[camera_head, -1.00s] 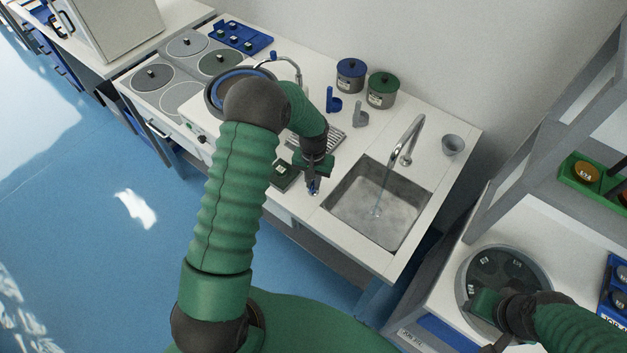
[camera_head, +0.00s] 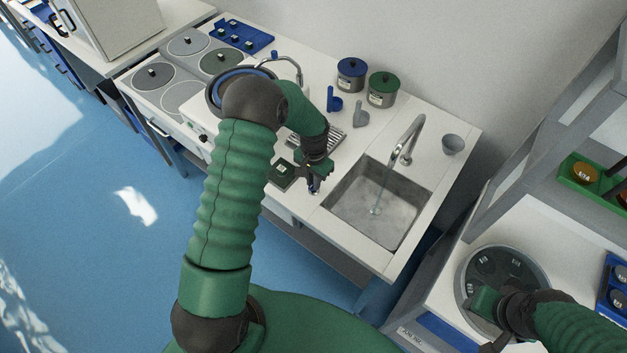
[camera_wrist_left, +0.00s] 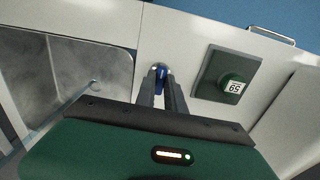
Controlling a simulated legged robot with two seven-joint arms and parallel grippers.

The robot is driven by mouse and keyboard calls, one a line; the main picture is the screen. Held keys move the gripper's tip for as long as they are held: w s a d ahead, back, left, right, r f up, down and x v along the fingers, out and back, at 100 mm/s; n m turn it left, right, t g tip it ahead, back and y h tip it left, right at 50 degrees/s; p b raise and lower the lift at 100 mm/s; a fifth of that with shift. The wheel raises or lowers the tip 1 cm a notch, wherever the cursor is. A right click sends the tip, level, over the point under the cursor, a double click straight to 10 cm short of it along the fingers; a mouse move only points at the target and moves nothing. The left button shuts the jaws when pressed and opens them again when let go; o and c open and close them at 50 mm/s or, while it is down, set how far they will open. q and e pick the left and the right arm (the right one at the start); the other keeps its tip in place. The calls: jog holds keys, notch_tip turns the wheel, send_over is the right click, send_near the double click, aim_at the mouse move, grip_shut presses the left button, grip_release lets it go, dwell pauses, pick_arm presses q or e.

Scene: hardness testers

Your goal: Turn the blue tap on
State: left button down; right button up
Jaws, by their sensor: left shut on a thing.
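The small blue tap handle (camera_wrist_left: 161,74) stands on the white counter, left of the sink, on a pale round base. My left gripper (camera_head: 315,190) reaches down to it, and in the left wrist view its two fingers (camera_wrist_left: 163,92) are closed around the blue handle. The fingers and palm hide most of the handle in the head view. The curved metal spout (camera_head: 405,142) stands behind the sink (camera_head: 350,205). A thin bluish stream runs from it into the basin. My right gripper (camera_head: 487,304) is over a round dark tray at the lower right; its fingers are unclear.
A dark green square pad (camera_head: 282,174) with a numbered green knob lies left of the handle. A grey drain grate, two lidded pots (camera_head: 351,75) and a small grey cup (camera_head: 452,145) stand farther back. Bare counter lies between the sink and the front edge.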

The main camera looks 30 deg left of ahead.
pick_arm(q)
jog(key=shift+w+r, duration=0.15)
jog(key=shift+w, duration=0.2)
jog(key=c, duration=1.8)
grip_release()
jog(key=o, duration=0.4)
jog(key=shift+f, duration=0.2)
jog(key=shift+c, duration=0.2)
jog(key=shift+s, duration=0.1)
notch_tip(320, 180, up, 17)
jog(key=b, duration=0.1)
jog(key=shift+f, duration=0.15)
